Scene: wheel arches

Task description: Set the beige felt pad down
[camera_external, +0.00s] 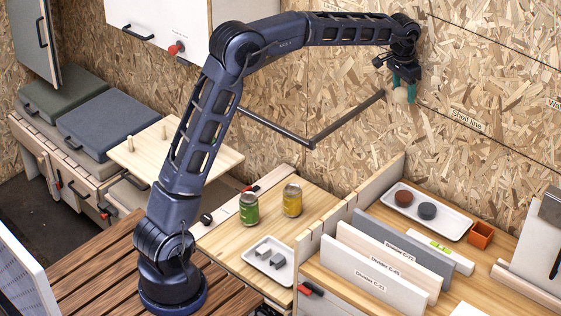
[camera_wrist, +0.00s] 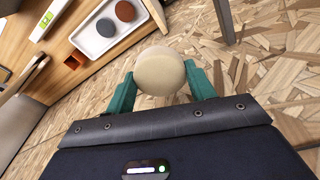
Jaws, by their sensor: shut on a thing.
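The beige felt pad (camera_wrist: 160,71) is a round, thick disc held between the two teal fingers of my gripper (camera_wrist: 160,88) in the wrist view. In the external view the pad (camera_external: 400,95) shows as a small pale disc at the fingertips of my gripper (camera_external: 403,92). My gripper is shut on it, high up near the chipboard wall and clear of the worktop. A white tray (camera_external: 443,223) on the right worktop holds a brown pad (camera_external: 404,198) and a dark grey-blue pad (camera_external: 427,211). The tray also shows in the wrist view (camera_wrist: 88,42).
Upright dividers (camera_external: 385,262) stand in front of the tray. An orange box (camera_external: 481,236) and a level (camera_external: 432,246) lie nearby. A dark rail (camera_external: 345,120) crosses the wall.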

